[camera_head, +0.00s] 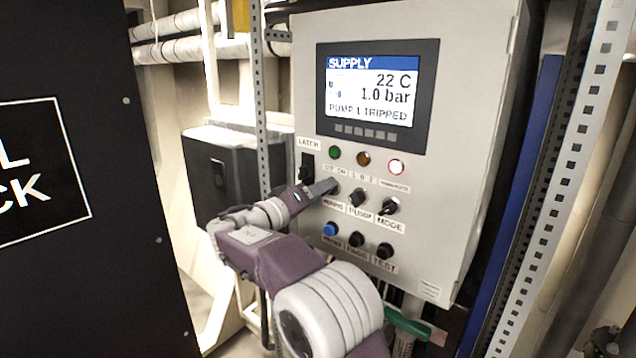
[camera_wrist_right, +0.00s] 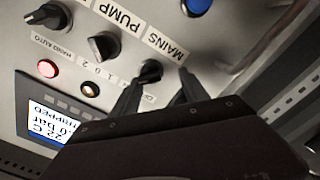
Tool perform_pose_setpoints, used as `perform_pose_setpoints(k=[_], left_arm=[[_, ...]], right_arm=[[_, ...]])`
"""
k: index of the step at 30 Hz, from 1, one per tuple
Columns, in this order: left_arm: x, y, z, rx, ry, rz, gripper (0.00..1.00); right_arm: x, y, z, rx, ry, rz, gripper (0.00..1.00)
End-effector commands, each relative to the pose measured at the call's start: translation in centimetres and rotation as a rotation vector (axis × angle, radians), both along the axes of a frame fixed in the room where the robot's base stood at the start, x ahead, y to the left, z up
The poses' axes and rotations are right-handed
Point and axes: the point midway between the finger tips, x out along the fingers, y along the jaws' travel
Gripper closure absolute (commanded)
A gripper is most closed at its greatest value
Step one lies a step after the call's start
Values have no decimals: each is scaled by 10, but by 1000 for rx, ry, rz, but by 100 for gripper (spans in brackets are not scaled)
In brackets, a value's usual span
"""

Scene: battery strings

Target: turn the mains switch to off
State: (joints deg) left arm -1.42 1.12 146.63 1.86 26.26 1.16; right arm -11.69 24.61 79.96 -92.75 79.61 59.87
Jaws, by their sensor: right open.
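The mains switch (camera_wrist_right: 150,72) is a small black rotary knob above the MAINS label on a light grey control panel (camera_head: 465,150). In the head view it is mostly hidden behind my right gripper (camera_head: 326,187). The upside-down wrist view shows my right gripper (camera_wrist_right: 160,78) open, its two dark fingers reaching to the panel on either side of the knob. The knob seems closer to one finger; I cannot tell whether they touch. Its pointer setting is not readable. My left gripper is not in view.
The pump knob (camera_head: 357,197) and mode knob (camera_head: 390,206) sit right of the mains switch. Below are a blue button (camera_head: 330,229) and black buttons. The latch switch (camera_head: 307,166) is up left. The screen (camera_head: 374,92) reads "PUMP 1 TRIPPED". A black cabinet (camera_head: 80,270) stands left.

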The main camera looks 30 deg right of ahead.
Motion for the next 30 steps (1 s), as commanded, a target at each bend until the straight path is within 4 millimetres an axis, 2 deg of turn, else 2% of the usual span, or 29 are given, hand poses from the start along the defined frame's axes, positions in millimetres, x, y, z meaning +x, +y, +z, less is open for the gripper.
perform_pose_setpoints(k=[7, 8, 12, 13, 30], left_arm=[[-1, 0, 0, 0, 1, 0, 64], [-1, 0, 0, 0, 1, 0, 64], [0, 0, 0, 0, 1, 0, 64], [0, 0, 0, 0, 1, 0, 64], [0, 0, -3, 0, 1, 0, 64]], right_arm=[[1, -2, -1, 1, 1, 1, 49], [1, -2, -1, 1, 1, 1, 55], [1, -2, -1, -1, 0, 1, 94], [1, -2, 0, -1, -1, 0, 100], [1, -2, 2, -23, 38, 4, 100]])
